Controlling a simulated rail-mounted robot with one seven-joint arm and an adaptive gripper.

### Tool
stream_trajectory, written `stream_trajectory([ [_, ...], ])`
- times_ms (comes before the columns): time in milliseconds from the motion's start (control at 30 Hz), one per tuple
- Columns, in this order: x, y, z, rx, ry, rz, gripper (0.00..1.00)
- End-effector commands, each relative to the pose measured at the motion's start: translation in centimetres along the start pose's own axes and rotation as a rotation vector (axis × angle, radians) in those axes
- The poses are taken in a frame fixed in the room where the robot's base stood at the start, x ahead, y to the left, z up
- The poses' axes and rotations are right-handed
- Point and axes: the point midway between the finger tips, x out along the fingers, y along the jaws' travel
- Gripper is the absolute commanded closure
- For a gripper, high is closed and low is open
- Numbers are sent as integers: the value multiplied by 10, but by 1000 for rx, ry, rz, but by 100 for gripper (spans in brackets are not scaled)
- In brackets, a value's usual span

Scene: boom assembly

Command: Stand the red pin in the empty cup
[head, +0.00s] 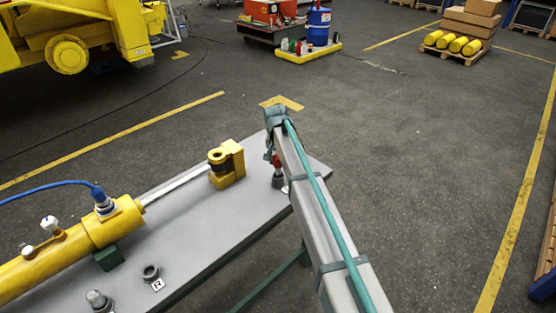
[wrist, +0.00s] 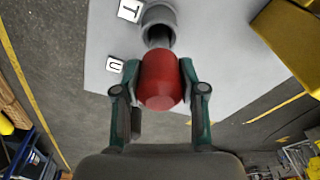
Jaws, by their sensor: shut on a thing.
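The red pin (wrist: 160,80) is between the two teal fingers of my gripper (wrist: 160,92), which is shut on it. In the wrist view its rounded red head faces the camera, and a dark grey part shows just beyond it. A grey cup (wrist: 159,16) stands beyond that, near label T. Label U (wrist: 115,65) lies left of the pin. In the head view the red pin (head: 277,160) shows small under the end of my arm, above a dark grey cup (head: 279,182). Whether its lower end is inside a cup cannot be told.
The grey table (head: 200,235) carries a yellow cylinder (head: 75,245) with a rod and yellow end block (head: 227,165). A cup (head: 151,272) by label R and a grey pin (head: 97,299) stand near the front. The block's yellow side (wrist: 290,40) is close right in the wrist view.

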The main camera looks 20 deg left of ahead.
Motion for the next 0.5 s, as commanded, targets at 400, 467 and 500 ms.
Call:
stream_trajectory([
  [400, 0, 0, 0, 0, 0, 0, 30],
  [467, 0, 0, 0, 0, 0, 0, 30],
  [500, 0, 0, 0, 0, 0, 0, 30],
])
